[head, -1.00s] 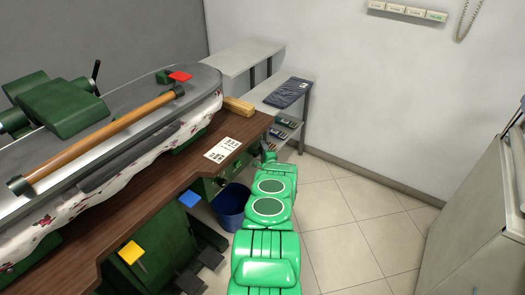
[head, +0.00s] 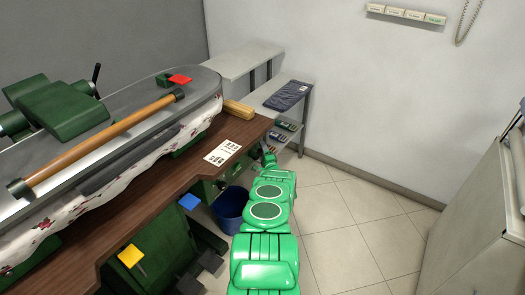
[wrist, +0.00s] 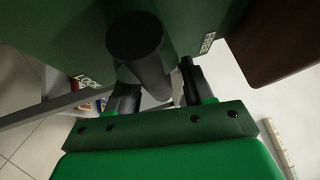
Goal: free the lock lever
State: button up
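The lock lever (wrist: 137,45) is a thick dark cylinder with a round end, seen close in the wrist view. It stands out from a green housing (wrist: 75,40) that carries a "LOCK" label (wrist: 85,82) on the left and another label, probably "FREE" (wrist: 208,43), on the right. My gripper (wrist: 158,82) has its black fingers apart, one on each side of the lever. A pale gap shows between lever and right finger; contact on the left cannot be told. In the head view my green arm hides the lever and the fingers.

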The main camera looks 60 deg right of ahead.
jog(key=shift+s, duration=0.1)
jog(key=v, duration=0.7)
jog(key=shift+s+a, duration=0.2)
jog(key=shift+a, duration=0.05)
dwell(0.4)
jog(key=shift+w+d+r+n+g+y, duration=0.3)
jog(key=shift+w+d+n+y, duration=0.45)
jog(key=shift+w+y, duration=0.2)
jog(key=shift+w+d+r+n+g+y, duration=0.2)
jog(key=shift+w+d+n+g+y, duration=0.1)
jog(key=shift+w+d+n+y, duration=0.65)
jog(key=shift+w+d+r+n+g+y, duration=0.25)
jog(key=shift+w+d+n+y, duration=0.3)
jog(key=shift+w+y, duration=0.4)
